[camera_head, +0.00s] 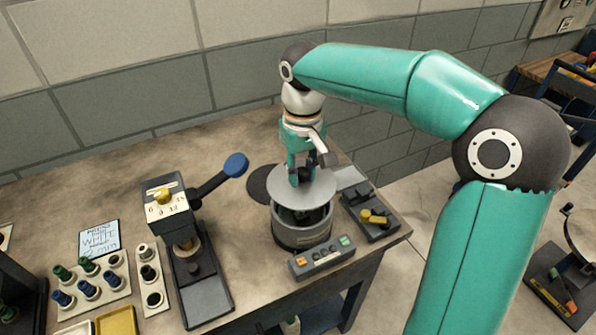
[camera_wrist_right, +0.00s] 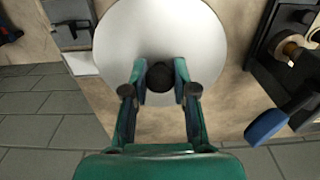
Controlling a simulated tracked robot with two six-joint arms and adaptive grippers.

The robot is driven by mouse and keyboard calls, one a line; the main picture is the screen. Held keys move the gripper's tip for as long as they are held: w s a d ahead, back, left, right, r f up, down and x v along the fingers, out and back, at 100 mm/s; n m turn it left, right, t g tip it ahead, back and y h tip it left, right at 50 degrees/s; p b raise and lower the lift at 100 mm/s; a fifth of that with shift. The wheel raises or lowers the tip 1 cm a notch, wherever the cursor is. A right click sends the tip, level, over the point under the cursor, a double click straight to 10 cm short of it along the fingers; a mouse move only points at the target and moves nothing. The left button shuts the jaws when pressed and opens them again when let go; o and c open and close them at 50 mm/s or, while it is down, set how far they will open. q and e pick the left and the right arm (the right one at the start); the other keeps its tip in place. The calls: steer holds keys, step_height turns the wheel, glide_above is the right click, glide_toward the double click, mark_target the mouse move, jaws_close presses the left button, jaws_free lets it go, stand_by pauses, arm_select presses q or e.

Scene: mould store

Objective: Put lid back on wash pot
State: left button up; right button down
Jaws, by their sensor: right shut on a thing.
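The wash pot (camera_head: 302,233) is a dark grey round pot near the right end of the bench. Its lid (camera_head: 284,189) is a flat light grey disc with a dark knob, held above the pot and slightly apart, so the pot's dark inside shows beneath it. The lid (camera_wrist_right: 158,30) also fills the middle of the right wrist view and hides the pot there. My right gripper (camera_head: 302,178) comes down from above and is shut on the lid's knob (camera_wrist_right: 160,77). My left gripper is not in view.
A press with a blue-ended lever (camera_head: 236,165) stands left of the pot. A control box (camera_head: 322,257) sits in front of it, and a dark tray (camera_head: 370,216) is to its right. A dark round mat (camera_head: 262,184) lies behind left.

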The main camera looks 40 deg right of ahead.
mark_target(302, 183)
step_height(302, 183, down, 4)
steer(key=b, duration=0.3)
steer(key=shift+r, duration=0.2)
steer(key=shift+f+b, duration=0.6)
steer(key=shift+f, duration=0.3)
steer(key=shift+s+r, duration=0.1)
stand_by(0.4)
steer(key=shift+f+p, duration=0.2)
steer(key=shift+p, duration=0.15)
stand_by(1.0)
steer(key=shift+c, duration=1.8)
jaws_free()
steer(key=shift+r, duration=0.1)
